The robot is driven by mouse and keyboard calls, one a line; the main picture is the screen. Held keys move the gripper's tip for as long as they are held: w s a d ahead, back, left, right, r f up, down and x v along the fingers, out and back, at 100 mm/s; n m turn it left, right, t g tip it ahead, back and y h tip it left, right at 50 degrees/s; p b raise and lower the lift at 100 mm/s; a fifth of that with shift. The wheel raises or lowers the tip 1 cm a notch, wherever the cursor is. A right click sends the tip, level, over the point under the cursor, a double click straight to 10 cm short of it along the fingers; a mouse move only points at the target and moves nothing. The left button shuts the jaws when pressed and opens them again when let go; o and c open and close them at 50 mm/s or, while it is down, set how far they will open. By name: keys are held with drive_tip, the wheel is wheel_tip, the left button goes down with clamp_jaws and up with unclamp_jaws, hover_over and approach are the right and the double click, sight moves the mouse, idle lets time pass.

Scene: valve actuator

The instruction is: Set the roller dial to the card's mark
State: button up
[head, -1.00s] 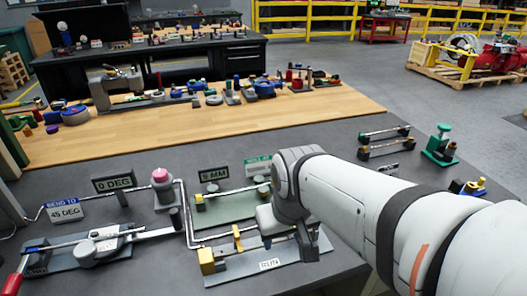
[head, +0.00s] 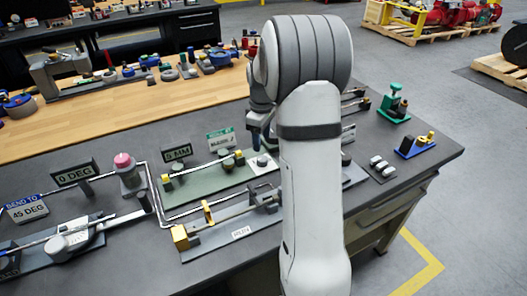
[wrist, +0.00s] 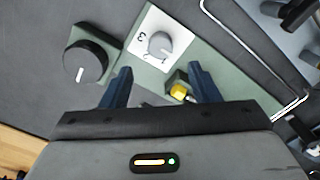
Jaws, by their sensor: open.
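In the wrist view a small grey dial (wrist: 160,45) with a pale pointer line sits on a white plate (wrist: 145,28). The digits 3 and 1 show on the plate; any other marks are hidden or too small. My gripper (wrist: 162,84) is open and empty, its two dark blue fingers just below the dial in the picture and apart from it. A yellow roller part (wrist: 179,91) lies between the fingers, near the right one. In the head view the white plate (head: 263,163) lies at the right end of the green base (head: 215,190). A green-topped card (head: 221,140) stands behind it, its text too small to read.
A larger black knob (wrist: 85,61) with a white line stands left of the dial in the wrist view. A bent metal rod (head: 155,195) runs left of the green base. A yellow-ended fixture (head: 180,237) lies in front. Small tools stand at the bench's right end.

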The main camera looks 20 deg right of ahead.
sight(263, 158)
wheel_tip(263, 158, down, 8)
drive_tip(key=shift+r+p, duration=0.2)
drive_tip(key=shift+p, duration=0.15)
drive_tip(key=shift+c, duration=0.4)
drive_tip(key=c, duration=0.9)
drive_tip(key=shift+d+r, duration=0.1)
drive_tip(key=shift+d, duration=0.05)
